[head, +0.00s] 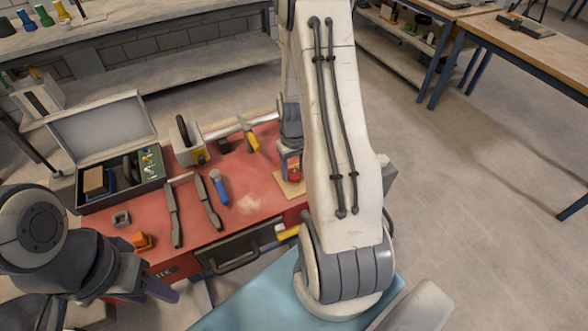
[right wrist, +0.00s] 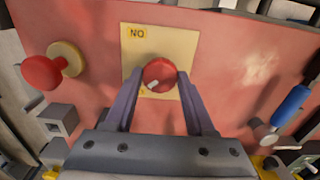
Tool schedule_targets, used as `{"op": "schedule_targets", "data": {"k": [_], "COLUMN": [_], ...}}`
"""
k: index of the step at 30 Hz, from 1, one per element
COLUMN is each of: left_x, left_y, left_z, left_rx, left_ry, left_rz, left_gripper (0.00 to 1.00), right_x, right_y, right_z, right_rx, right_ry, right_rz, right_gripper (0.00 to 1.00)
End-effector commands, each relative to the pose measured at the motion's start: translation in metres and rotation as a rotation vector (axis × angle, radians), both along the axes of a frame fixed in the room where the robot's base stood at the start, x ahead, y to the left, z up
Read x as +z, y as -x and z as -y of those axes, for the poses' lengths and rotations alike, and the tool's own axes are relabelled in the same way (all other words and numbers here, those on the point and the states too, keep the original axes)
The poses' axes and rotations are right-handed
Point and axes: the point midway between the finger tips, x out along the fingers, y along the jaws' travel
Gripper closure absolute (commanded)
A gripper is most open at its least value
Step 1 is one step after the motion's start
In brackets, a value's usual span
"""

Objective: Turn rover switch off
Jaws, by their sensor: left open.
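The rover switch is a red round knob (right wrist: 158,73) with a white mark, on a cream plate (right wrist: 183,42) whose yellow "ON" label appears upside down in the right wrist view. The mark points to the lower left there. My right gripper (right wrist: 161,76) has its two fingers on either side of the knob; I cannot tell whether both press on it. In the head view the knob (head: 294,171) shows just left of my right arm, below my right gripper (head: 291,155). My left gripper (head: 150,290) is open and empty at the lower left, off the red deck's front edge.
The red deck (head: 235,220) carries an open toolbox (head: 120,190), a blue-handled tool (head: 217,186), dark bars (head: 173,215) and an orange block (head: 142,240). Another red knob (right wrist: 42,73) stands beside the plate. Open floor (head: 440,200) lies to the right.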

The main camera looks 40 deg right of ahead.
Motion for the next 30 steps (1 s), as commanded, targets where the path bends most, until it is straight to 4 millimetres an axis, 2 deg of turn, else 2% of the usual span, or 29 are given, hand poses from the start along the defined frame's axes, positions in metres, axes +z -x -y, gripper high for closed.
{"op": "schedule_targets", "data": {"k": [1,2,14,17,24,30], "left_x": [0.0,0.0,-0.001,-0.002,-0.007,-0.009], "left_y": [0.0,0.0,0.0,0.0,0.0,0.0], "left_z": [0.0,0.0,0.0,0.0,0.0,0.0], "left_rx": [0.0,0.0,0.0,0.0,0.0,0.0], "left_ry": [0.0,0.0,0.0,0.0,0.0,0.0], "left_rz": [0.0,0.0,0.0,0.0,0.0,0.0], "left_gripper": [0.5,0.5,0.5,0.5,0.5,0.5], "right_x": [0.0,0.0,0.005,0.017,0.065,0.095], "right_y": [0.0,0.0,-0.001,-0.001,-0.001,0.0], "right_z": [0.0,0.0,0.0,0.001,0.001,0.001], "right_rx": [0.001,0.001,-0.001,-0.001,-0.001,-0.001], "right_ry": [0.0,0.0,0.001,0.002,0.003,0.002], "right_rz": [-0.001,0.0,0.002,0.005,0.006,0.003], "right_gripper": [0.27,0.16,0.16,0.16,0.16,0.16]}}
